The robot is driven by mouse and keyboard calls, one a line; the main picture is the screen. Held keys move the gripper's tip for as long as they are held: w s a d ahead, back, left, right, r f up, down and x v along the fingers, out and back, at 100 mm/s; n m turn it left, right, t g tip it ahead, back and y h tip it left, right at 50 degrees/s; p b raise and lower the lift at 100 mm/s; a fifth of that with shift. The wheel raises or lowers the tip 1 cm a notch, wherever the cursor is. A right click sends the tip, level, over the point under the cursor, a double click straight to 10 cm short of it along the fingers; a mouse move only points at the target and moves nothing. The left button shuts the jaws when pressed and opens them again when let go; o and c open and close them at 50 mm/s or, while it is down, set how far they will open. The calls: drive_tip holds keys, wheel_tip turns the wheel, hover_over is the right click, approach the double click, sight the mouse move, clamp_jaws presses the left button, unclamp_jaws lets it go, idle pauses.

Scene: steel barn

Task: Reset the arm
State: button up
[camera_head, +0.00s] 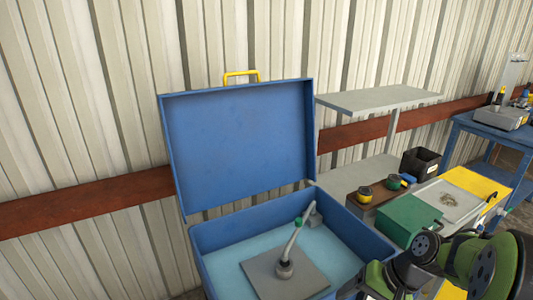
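My arm (482,262), green and black, reaches in from the bottom right corner and bends down toward the bottom edge. My gripper (354,289) is at the arm's end, at the front right corner of an open blue case (348,226). It is small, dark and partly cut off by the bottom edge, so I cannot see its fingers clearly or whether it holds anything. I cannot tell whether it touches the case.
The case's lid (240,145) stands upright. Inside is a grey plate (265,275) with a green-tipped lever (291,241). To the right are a green box (408,218), a black bin (420,163), a raised grey shelf (375,100) and a blue table (490,128).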

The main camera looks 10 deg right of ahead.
drive_tip(key=s+a+r+n+t+h+p, duration=0.3)
drive_tip(key=s+a+r+n+h, duration=0.2)
drive_tip(key=s+a+r, duration=0.5)
drive_tip(key=s+r+n, duration=0.1)
drive_tip(key=s+r, duration=0.2)
drive_tip(key=r, duration=0.1)
drive_tip(key=shift+s+a+r, duration=0.15)
drive_tip(key=shift+a, duration=0.15)
